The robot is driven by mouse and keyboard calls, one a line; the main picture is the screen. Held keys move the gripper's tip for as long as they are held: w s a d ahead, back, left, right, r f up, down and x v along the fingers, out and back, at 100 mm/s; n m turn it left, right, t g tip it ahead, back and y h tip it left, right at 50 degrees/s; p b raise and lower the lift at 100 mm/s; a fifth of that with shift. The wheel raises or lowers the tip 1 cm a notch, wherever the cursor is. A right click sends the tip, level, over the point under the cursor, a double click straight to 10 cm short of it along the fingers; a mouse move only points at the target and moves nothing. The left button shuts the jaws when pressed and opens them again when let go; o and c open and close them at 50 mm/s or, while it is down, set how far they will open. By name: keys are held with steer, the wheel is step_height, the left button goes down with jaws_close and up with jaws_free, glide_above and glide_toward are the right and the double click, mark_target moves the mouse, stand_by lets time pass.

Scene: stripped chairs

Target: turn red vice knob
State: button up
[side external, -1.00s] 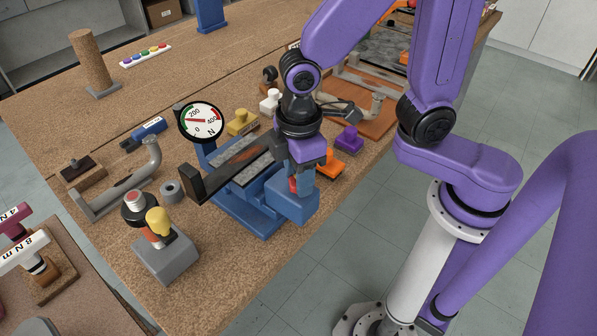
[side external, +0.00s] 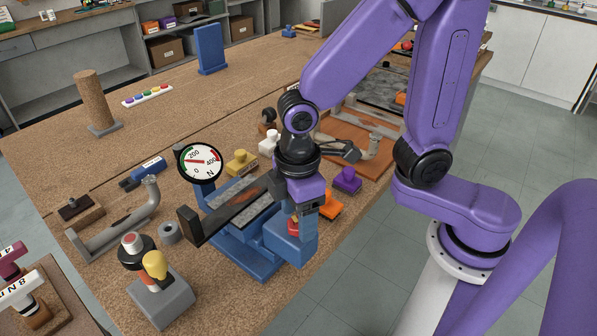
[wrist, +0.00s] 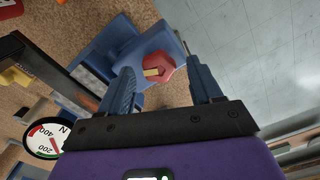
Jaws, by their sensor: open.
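The red vice knob (side external: 293,226) is at the near end of the blue vice (side external: 255,262), partly hidden by my gripper (side external: 307,218). In the wrist view the knob (wrist: 160,67) is a red faceted knob with a pale yellow mark. It lies between and slightly beyond the blue-grey fingertips of my gripper (wrist: 158,66). The fingers are spread, with one on each side of the knob. Contact with the knob cannot be told. A round dial (side external: 200,162) marked N stands above the vice with its needle pointing left.
A dark bar (side external: 215,218) lies along the vice. A grey stand with a yellow knob (side external: 155,264) is at the front left. Yellow (side external: 241,162), purple (side external: 346,179) and orange (side external: 330,204) pieces stand behind and beside the vice. The table edge is close on the right.

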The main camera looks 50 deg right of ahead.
step_height(320, 180, up, 16)
steer(key=shift+r, duration=0.25)
stand_by(0.5)
steer(key=s+d+f, duration=1)
steer(key=d+f, duration=0.2)
steer(key=shift+s+d+f, duration=0.3)
steer(key=shift+d, duration=0.05)
